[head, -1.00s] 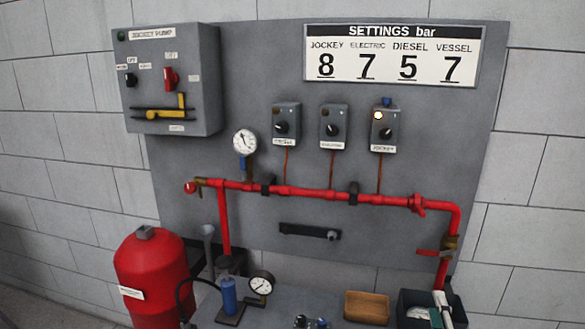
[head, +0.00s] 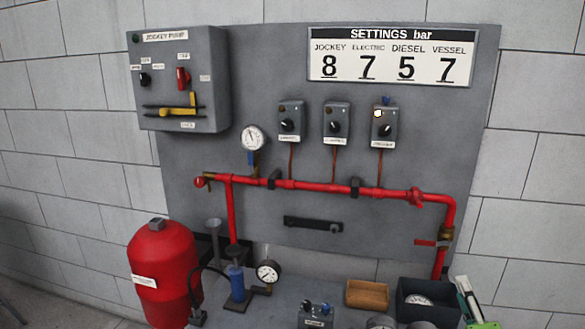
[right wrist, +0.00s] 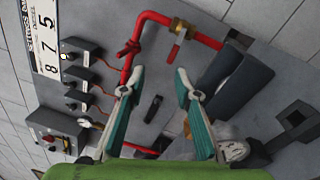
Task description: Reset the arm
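My right gripper (head: 467,293) shows at the bottom right of the head view, to the right of a dark open bin and apart from the wall panel. Only its pale and green finger parts show there. In the right wrist view my right gripper (right wrist: 157,84) has its two teal fingers spread wide, with nothing between them. My left gripper is in neither view.
A grey panel (head: 390,225) carries red piping (head: 318,188), control boxes and gauges. A red tank (head: 165,270) stands left. The dark bin (head: 428,292), a wooden tray (head: 367,293) and a pump (head: 237,284) sit on the bench below. Free space lies right of the panel.

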